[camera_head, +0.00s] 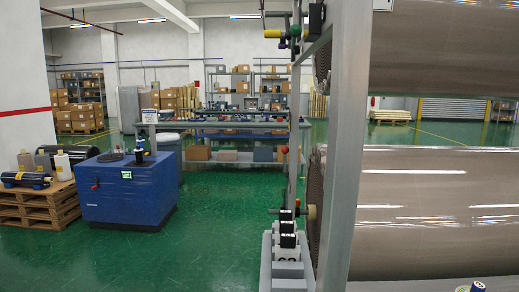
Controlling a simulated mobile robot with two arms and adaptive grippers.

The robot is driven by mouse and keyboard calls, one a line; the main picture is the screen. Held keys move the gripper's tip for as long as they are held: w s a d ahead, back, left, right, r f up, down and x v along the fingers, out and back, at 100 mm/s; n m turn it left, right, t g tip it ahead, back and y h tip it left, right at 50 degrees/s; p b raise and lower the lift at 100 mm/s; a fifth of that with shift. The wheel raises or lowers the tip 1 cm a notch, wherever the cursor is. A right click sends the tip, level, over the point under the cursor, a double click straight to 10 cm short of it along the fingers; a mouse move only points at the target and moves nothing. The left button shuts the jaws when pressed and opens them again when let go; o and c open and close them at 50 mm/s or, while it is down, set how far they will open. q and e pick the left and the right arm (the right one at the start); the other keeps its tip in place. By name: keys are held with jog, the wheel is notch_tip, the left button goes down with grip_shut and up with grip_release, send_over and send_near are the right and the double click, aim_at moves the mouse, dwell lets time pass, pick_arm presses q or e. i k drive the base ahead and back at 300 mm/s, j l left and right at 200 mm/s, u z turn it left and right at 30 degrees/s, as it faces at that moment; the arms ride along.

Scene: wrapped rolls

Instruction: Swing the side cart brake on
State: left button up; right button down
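A tall metal frame (345,140) stands close on the right and holds large brown wrapped rolls (440,205), one above the other. A small red knob (284,150) shows on the frame's left side. Lower down, a red and dark round fitting (311,212) sits beside the lower roll. At the top, a yellow-green handle-like part (294,31) sticks out near the frame. I cannot tell which of these, if any, is the side cart brake. Neither of my grippers is in view.
A grey stand with black and white blocks (288,241) is at the frame's foot. A blue machine (128,190) and a loaded wooden pallet (40,208) stand at left. Shelves (240,95) line the back. The green floor (222,225) between is clear.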

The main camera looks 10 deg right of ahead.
aim_at(284, 149)
jog(key=i+j, duration=0.2)
jog(key=j, duration=0.15)
jog(key=i+j+z, duration=0.1)
jog(key=j, duration=0.25)
jog(key=i+j, duration=0.25)
jog(key=j, duration=0.15)
jog(key=i+j+z, duration=0.15)
jog(key=j, duration=0.2)
